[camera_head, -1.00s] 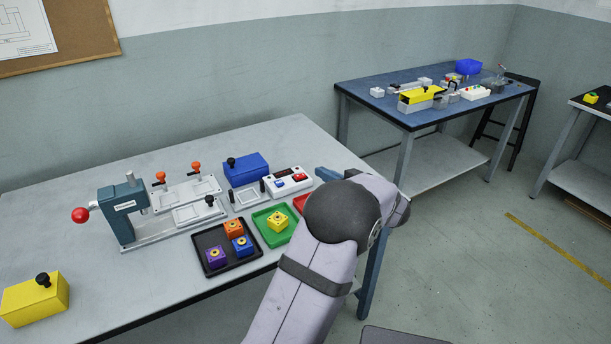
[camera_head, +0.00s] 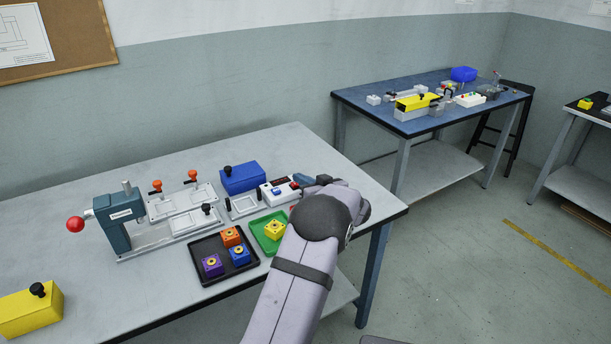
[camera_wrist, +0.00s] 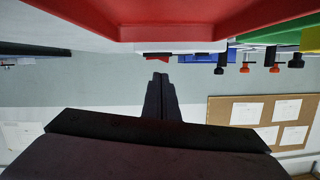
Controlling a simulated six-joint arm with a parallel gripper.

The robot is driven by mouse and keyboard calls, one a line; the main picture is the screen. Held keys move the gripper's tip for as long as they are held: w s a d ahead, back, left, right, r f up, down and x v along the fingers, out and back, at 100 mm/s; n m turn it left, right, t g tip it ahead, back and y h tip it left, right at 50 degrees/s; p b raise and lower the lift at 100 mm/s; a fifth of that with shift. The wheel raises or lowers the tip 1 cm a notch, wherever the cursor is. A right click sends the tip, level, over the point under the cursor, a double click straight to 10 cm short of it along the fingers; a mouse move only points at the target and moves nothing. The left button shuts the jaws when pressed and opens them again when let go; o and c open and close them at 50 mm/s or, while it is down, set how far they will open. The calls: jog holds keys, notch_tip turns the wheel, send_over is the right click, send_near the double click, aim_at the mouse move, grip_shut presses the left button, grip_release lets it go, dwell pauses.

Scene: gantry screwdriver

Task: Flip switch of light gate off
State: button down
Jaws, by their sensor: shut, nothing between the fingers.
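The switch position is too small to read. My gripper (camera_head: 304,181) is at the box's right end in the head view; contact cannot be told. In the wrist view my gripper (camera_wrist: 160,77) has its fingers together and empty, pointing toward a dark and red piece above them.
A red tray (camera_wrist: 180,28) fills the top of the wrist view. A green tray (camera_head: 264,222) and a black tray (camera_head: 205,270) with coloured blocks lie in front. A blue box (camera_head: 243,179) stands behind. A teal press (camera_head: 118,222) is left.

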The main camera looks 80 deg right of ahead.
jog(key=shift+w+f, duration=0.1)
jog(key=shift+f, duration=0.55)
jog(key=shift+a+f, duration=0.1)
jog(key=shift+w+a+f+n+b, duration=0.15)
jog(key=shift+f+n+b, duration=0.25)
jog(key=shift+n, duration=0.2)
jog(key=shift+r, duration=0.1)
notch_tip(320, 180, up, 5)
jog(key=p, duration=0.5)
jog(key=a+b+v, duration=0.1)
jog(key=v, duration=0.9)
jog(key=shift+w+f, duration=0.25)
jog(key=shift+w, duration=0.1)
jog(key=shift+d, duration=0.1)
